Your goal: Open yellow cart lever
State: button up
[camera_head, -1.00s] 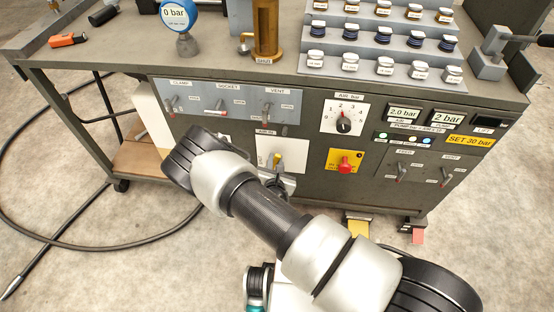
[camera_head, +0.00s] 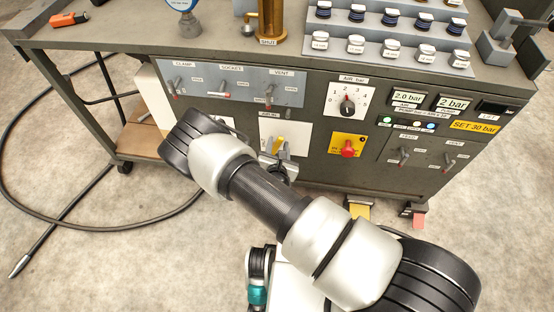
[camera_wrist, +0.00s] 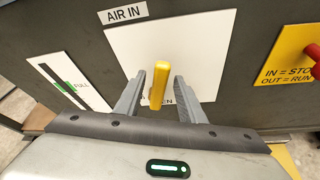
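The yellow lever (camera_wrist: 159,84) stands on a white plate (camera_wrist: 205,52) under the "AIR IN" label on the cart's front panel. In the wrist view it points towards the camera and lies between my two grey fingers. My gripper (camera_wrist: 158,92) is open around the lever, with a visible gap on each side. In the head view the lever (camera_head: 277,145) shows at my gripper (camera_head: 280,158), partly hidden by my arm. Lettering low on the plate is partly covered by the lever and fingers.
A red stop knob (camera_head: 348,149) on a yellow plate sits to the right of the lever. A gauge strip (camera_wrist: 68,86) marked "FULL" is to the left. Small switches (camera_head: 270,92) and a dial (camera_head: 347,105) are above. A black hose (camera_head: 60,222) lies on the floor at left.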

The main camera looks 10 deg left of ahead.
jog(key=p+v, duration=0.2)
jog(key=v, duration=1.3)
jog(key=shift+s+r+p, duration=0.25)
jog(key=shift+s+p, duration=0.05)
jog(key=shift+p, duration=0.05)
